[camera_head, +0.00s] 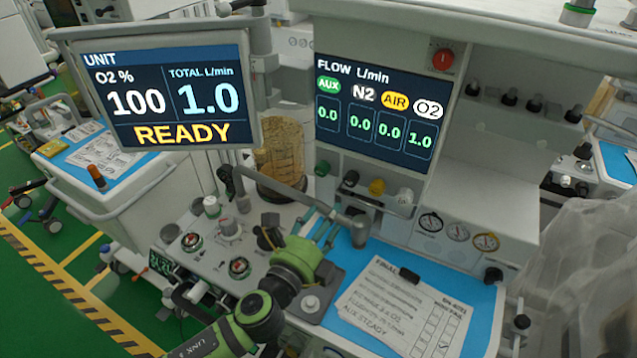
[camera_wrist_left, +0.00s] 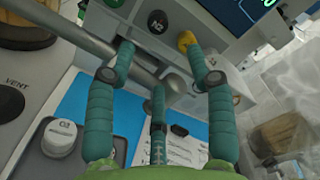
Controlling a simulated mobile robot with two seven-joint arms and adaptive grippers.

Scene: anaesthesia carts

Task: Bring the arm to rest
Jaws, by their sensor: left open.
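My left gripper (camera_head: 322,228) is a green arm end with teal fingers, over the front of the anaesthesia cart, below the flow screen. In the left wrist view its fingers (camera_wrist_left: 159,58) are spread open with nothing between them. Past the tips are the black N2 knob (camera_wrist_left: 158,21) and the yellow knob (camera_wrist_left: 187,40); a grey metal bar (camera_wrist_left: 140,78) crosses behind the fingers. In the head view the black knob (camera_head: 350,178) and yellow knob (camera_head: 377,187) sit under the flow screen (camera_head: 374,112). I cannot tell whether a finger touches the bar or a knob. My right gripper is not in view.
The blue work surface (camera_head: 478,330) holds a clipboard checklist (camera_head: 400,305). A monitor (camera_head: 165,90) reads READY, O2 100, total 1.0. A canister (camera_head: 282,150) stands behind the arm. Clear plastic sheeting (camera_head: 585,260) hangs at right. Green floor (camera_head: 60,300) is open at left.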

